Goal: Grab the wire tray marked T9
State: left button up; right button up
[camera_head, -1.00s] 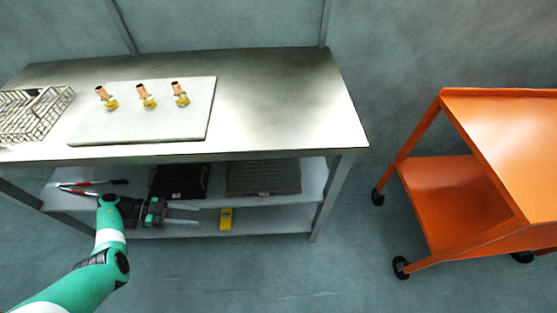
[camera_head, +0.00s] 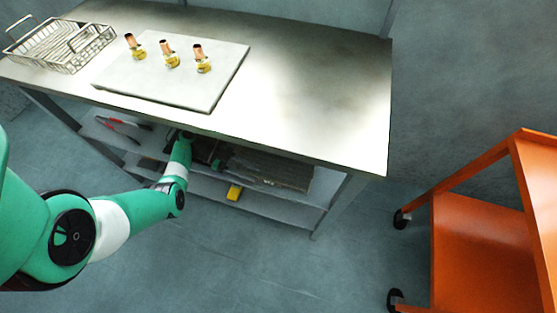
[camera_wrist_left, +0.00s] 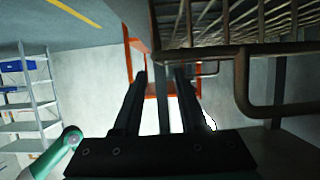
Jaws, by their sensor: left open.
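A wire tray (camera_head: 62,46) with raised end handles sits on the left of the metal tabletop. A dark grated tray-like item (camera_head: 270,170) lies on the shelf under the table. I cannot read a T9 mark on either. My left gripper (camera_head: 207,150) is at the table's front, by the under-shelf, mostly hidden by its arm and the table edge. In the left wrist view its fingers (camera_wrist_left: 160,78) are apart with nothing between them. Wire bars with a bent handle (camera_wrist_left: 288,108) are close at the right there; I cannot tell which tray they belong to. My right gripper is not in view.
A pale board (camera_head: 185,85) with several brass-and-copper fittings stands beside the wire tray. The tabletop's right side is clear.

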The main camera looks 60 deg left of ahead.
aim_at(265, 179)
pick_arm(q)
jog(key=shift+f, duration=0.1)
jog(key=b+x, duration=0.1)
jog(key=x, duration=0.4)
jog(key=shift+w+d+f+b, duration=0.15)
jog(key=shift+w+d+b, duration=0.1)
jog(key=shift+b, duration=0.15)
jog(key=shift+a, duration=0.15)
grip_shut()
dwell(0.8)
